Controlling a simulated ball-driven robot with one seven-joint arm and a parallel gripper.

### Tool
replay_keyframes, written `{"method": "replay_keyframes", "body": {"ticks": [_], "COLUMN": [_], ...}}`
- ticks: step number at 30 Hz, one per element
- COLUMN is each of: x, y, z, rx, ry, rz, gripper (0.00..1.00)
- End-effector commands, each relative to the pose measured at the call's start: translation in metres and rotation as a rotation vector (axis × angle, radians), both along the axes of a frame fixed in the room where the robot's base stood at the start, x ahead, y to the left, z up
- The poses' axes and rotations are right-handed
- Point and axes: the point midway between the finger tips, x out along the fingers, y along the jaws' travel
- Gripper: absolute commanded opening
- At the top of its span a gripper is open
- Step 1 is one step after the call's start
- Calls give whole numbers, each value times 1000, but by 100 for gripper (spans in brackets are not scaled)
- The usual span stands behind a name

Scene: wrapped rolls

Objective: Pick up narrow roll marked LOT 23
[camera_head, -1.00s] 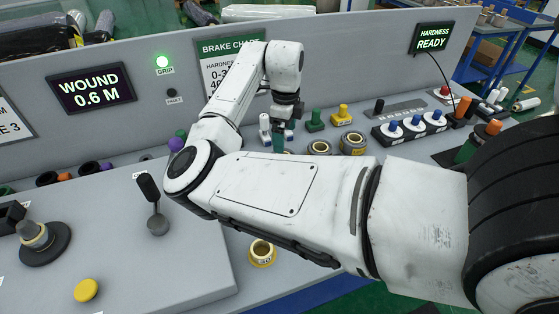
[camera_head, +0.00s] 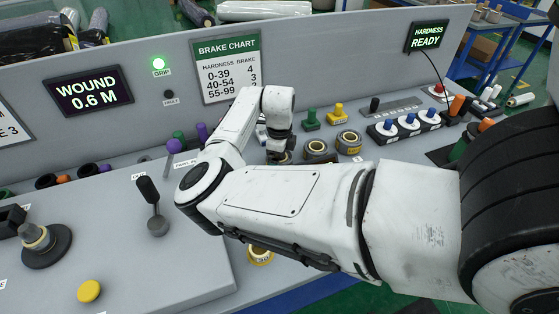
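Two short, ring-shaped rolls stand side by side on the grey bench, a left roll (camera_head: 316,149) and a right roll (camera_head: 348,141). A third, pale and yellow roll (camera_head: 261,254) lies nearer and is partly covered by my forearm. The lot marks are too small to read, so I cannot tell which one is LOT 23. My gripper (camera_head: 279,158) points down close to the bench, just left of the left roll. Its fingertips are mostly hidden by my wrist and something dark and round beneath it, so its opening and any contact are unclear.
A panel with blue knobs (camera_head: 408,122) is to the right. The upright back panel (camera_head: 140,55) bears the brake chart (camera_head: 228,70). A lever (camera_head: 154,210) stands at left.

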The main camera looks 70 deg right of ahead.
Motion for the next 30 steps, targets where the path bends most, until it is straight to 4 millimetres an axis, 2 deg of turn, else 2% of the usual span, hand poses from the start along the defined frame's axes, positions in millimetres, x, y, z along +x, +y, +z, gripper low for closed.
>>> {"method": "replay_keyframes", "body": {"ticks": [5,21,30], "x": [0,0,0], "y": [0,0,-1], "z": [0,1,3], "rx": [0,-1,-1], "ry": [0,0,0], "rz": [-1,0,-1], "gripper": [98,48,48]}}
